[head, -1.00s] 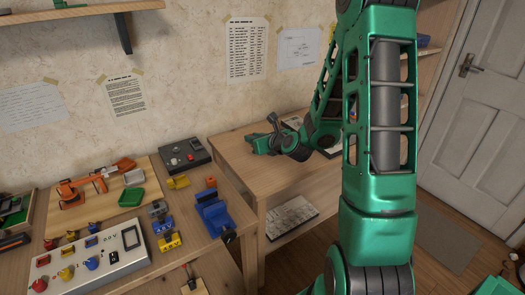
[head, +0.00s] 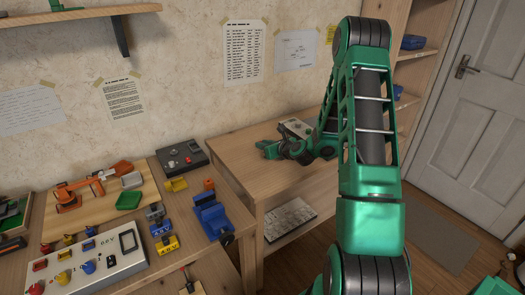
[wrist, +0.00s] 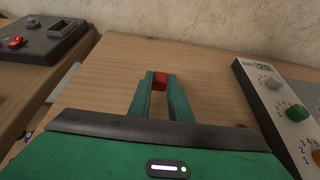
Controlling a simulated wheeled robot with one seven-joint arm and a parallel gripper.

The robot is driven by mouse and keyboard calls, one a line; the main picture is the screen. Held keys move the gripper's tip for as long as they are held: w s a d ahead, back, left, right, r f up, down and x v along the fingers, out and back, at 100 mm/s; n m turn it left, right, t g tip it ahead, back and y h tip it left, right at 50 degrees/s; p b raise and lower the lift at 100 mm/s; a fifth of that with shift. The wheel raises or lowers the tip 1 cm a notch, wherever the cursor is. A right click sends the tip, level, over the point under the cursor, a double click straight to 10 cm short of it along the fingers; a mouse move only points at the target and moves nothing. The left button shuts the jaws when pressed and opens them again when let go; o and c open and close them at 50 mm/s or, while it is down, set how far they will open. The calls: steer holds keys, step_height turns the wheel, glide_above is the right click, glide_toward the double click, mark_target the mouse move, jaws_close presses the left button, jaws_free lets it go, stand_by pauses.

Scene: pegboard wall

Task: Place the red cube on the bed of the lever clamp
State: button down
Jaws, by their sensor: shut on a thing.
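My gripper (wrist: 160,84) is shut on the red cube (wrist: 160,79), which shows between its fingertips in the wrist view. In the head view my gripper (head: 266,149) is low over the right-hand table; the cube cannot be made out there. Whether the cube touches the table is unclear. An orange device with a jointed arm, which looks like the lever clamp (head: 69,198), is on a wooden board on the left-hand table, well left of my gripper. Its bed cannot be told clearly.
A blue vise (head: 211,218), a dark box (head: 181,158) and a switch panel (head: 92,262) stand on the left-hand table. A panel with knobs (wrist: 280,105) is right of my gripper. Bare wood surrounds the fingers.

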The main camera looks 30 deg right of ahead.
steer(key=shift+f, duration=1)
steer(key=shift+f, duration=0.1)
steer(key=c, duration=1.6)
jaws_free()
steer(key=shift+c, duration=0.2)
